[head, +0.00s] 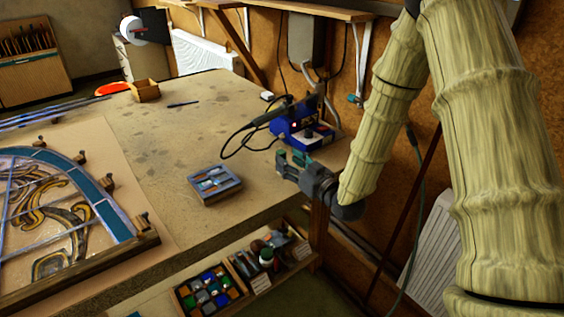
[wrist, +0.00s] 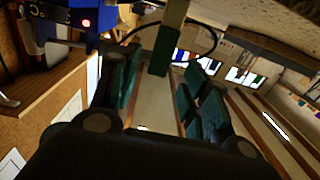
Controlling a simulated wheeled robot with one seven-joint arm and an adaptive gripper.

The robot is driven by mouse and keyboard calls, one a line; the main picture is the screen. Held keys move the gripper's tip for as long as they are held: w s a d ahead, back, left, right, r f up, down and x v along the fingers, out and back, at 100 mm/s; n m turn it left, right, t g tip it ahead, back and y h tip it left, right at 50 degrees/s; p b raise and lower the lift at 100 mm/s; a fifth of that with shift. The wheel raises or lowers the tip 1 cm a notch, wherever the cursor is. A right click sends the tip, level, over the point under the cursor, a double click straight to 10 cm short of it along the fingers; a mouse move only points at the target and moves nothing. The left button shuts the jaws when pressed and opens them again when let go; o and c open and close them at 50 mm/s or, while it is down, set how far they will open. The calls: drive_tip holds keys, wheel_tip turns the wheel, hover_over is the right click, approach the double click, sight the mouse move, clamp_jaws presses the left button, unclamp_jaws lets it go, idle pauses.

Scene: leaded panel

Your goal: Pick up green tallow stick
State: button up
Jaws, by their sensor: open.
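My gripper (head: 289,161) is at the right edge of the workbench, just in front of the blue soldering station in the head view. In the wrist view its dark green-padded fingers (wrist: 160,82) stand apart. A stick with a pale olive length and a dark green end, which looks like the green tallow stick (wrist: 161,54), shows between and just beyond the fingertips. I cannot tell whether a finger touches it. In the head view the stick is hard to tell from the green finger pads.
The blue soldering station (head: 304,128) with its dark cable stands close behind my gripper. A grey-blue tray (head: 213,197) lies to the left on the workbench (head: 180,133). The leaded panel (head: 75,215) lies further left. Open boxes (head: 212,292) sit below the bench edge.

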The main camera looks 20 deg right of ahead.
sight(281, 153)
drive_tip(key=shift+p+x, duration=0.75)
drive_tip(key=shift+x, duration=1.6)
drive_tip(key=shift+d, duration=0.1)
clamp_jaws()
drive_tip(key=shift+r, duration=0.15)
drive_tip(key=shift+r+b, duration=0.4)
drive_tip(key=shift+r, duration=0.5)
drive_tip(key=shift+s+r+b, duration=0.25)
drive_tip(key=shift+r+b, duration=0.05)
drive_tip(key=shift+r, duration=0.4)
drive_tip(key=s+a+b, duration=0.1)
drive_tip(key=s+a, duration=0.2)
drive_tip(key=s, duration=0.4)
drive_tip(key=s+a+r+b, duration=0.1)
drive_tip(key=s+a+b, duration=0.1)
drive_tip(key=s, duration=0.5)
drive_tip(key=shift+a+r, duration=0.25)
drive_tip(key=shift+a, duration=0.25)
drive_tip(key=shift+s, duration=0.15)
